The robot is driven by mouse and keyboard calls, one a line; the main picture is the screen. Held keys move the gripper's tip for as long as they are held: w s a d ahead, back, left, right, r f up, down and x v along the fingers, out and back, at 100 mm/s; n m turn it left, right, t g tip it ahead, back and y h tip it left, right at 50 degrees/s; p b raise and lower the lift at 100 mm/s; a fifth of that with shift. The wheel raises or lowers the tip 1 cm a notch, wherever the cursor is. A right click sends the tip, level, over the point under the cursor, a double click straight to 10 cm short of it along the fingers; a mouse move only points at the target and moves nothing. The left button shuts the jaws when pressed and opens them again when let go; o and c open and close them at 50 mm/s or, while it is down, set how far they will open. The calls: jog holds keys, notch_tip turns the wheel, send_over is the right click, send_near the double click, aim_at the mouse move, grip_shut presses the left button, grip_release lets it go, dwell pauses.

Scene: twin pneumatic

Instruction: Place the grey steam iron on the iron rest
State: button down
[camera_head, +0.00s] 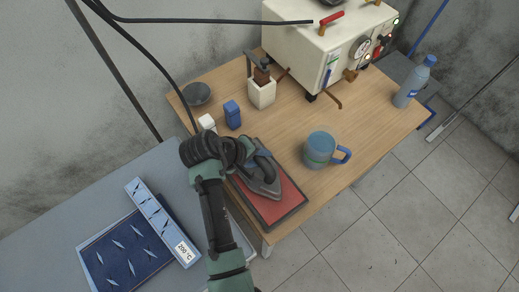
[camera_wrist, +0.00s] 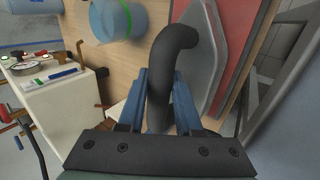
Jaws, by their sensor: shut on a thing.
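The grey steam iron (camera_head: 265,181) is over the red, dark-edged iron rest (camera_head: 280,211) at the table's front edge, its pointed end toward the lower right. My gripper (camera_head: 250,150) is shut on the iron's dark handle. In the wrist view, the blue fingers of my gripper (camera_wrist: 161,92) sit on either side of the curved black handle, part of the steam iron (camera_wrist: 180,48). The red iron rest (camera_wrist: 233,35) shows beside the iron's grey body. Whether the iron touches the rest or hovers just above it, I cannot tell.
A blue mug (camera_head: 320,149) stands right of the iron. Behind are a blue box (camera_head: 232,115), a white box (camera_head: 207,123), a white holder (camera_head: 262,93), a dark bowl (camera_head: 197,94) and a cream machine (camera_head: 325,45). A bottle (camera_head: 413,82) stands at right. An ironing surface (camera_head: 90,205) is at left.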

jog(key=shift+w+f, duration=0.25)
jog(key=shift+f, duration=0.3)
jog(key=c, duration=1)
grip_release()
jog(key=shift+s+f, duration=0.25)
jog(key=shift+f, duration=0.1)
jog(key=o, duration=0.4)
